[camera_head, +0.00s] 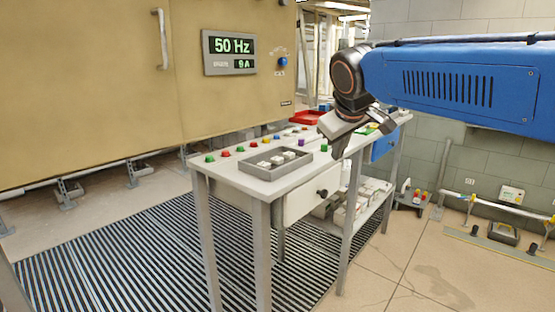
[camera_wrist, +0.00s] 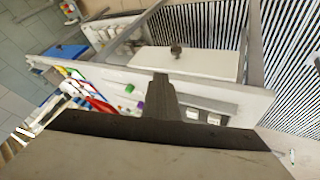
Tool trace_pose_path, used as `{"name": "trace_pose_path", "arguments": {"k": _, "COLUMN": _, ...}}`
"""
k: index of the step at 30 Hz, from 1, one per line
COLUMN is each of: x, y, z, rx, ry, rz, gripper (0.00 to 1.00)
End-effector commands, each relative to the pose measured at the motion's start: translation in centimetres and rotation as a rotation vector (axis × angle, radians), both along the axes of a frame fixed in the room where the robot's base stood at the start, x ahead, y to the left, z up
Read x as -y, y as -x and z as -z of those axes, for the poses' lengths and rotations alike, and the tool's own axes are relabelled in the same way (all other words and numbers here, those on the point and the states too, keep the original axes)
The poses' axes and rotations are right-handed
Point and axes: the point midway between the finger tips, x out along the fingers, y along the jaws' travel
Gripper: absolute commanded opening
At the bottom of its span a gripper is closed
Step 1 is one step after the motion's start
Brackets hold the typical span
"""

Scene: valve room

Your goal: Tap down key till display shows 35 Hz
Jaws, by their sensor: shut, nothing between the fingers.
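The display (camera_head: 229,52) is set in the tan cabinet and reads 50 Hz in green, with 9 A on a smaller line below. To its right on the cabinet is a blue round knob (camera_head: 283,62) with small markings around it, too small to read. I cannot make out a key marked as down. My gripper (camera_head: 336,146) is shut and empty, above the far part of the narrow bench, apart from the display and to its right. In the wrist view its fingers (camera_wrist: 162,84) are closed together over the bench.
The bench (camera_head: 215,172) bears several coloured buttons and a grey tray (camera_head: 245,168) with white blocks; the tray also shows in the wrist view (camera_wrist: 236,122). A red tray (camera_head: 305,117) lies at the back. Striped floor grating (camera_head: 110,255) lies before the cabinet.

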Motion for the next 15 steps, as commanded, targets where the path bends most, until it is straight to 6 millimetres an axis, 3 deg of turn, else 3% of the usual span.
{"name": "trace_pose_path", "arguments": {"k": 6, "x": -6.7, "y": -4.6, "z": -3.4, "rx": 0.058, "ry": 0.049, "rz": -0.095, "gripper": 0.0}}
{"name": "trace_pose_path", "arguments": {"k": 15, "x": -14.1, "y": -8.4, "z": -6.5, "rx": 0.124, "ry": 0.095, "rz": -0.184, "gripper": 0.0}}
